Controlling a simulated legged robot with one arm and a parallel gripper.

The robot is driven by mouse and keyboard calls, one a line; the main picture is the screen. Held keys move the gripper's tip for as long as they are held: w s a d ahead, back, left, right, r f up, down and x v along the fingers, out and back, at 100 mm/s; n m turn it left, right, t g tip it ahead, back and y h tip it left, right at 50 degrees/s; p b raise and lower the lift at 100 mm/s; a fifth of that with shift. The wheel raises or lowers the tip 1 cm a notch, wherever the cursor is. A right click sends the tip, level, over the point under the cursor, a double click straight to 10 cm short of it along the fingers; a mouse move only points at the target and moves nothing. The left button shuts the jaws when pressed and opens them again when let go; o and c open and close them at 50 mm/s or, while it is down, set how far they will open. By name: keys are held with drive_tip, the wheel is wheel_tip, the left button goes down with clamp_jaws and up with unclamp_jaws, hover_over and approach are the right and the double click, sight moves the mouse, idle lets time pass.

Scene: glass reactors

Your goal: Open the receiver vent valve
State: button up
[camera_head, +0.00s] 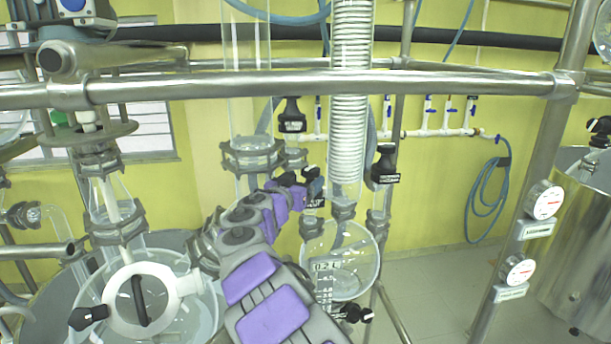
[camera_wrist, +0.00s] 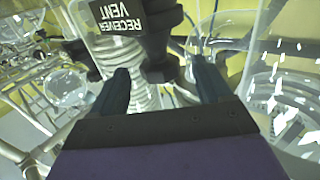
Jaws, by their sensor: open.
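The receiver vent valve is a black handle with a label reading RECEIVER VENT (camera_wrist: 118,14), upside down at the top of the wrist view. Its black lower body (camera_wrist: 160,62) shows between and beyond my fingertips. My gripper (camera_wrist: 162,78) is open, with one dark finger on each side and nothing held. Whether a finger touches the valve I cannot tell. In the head view my purple arm reaches up from the bottom, and my gripper (camera_head: 312,180) is close to a small black label (camera_head: 314,203), too small to read, partly hidden by the gripper.
A coiled glass condenser (camera_head: 351,100) rises just behind the gripper, with a round glass flask (camera_head: 340,260) below. Other black valves stand at upper left (camera_head: 291,115) and right (camera_head: 386,165). A steel rail (camera_head: 300,84) crosses above. Glass reactor (camera_head: 150,300) is at left.

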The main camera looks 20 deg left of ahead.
drive_tip(key=shift+w+d, duration=0.1)
drive_tip(key=shift+w, duration=1.05)
drive_tip(key=shift+c, duration=0.4)
drive_tip(key=c, duration=1)
drive_tip(key=shift+o, duration=0.2)
drive_tip(key=shift+d+y+b, duration=0.1)
drive_tip(key=shift+y+b, duration=0.2)
drive_tip(key=shift+b, duration=0.1)
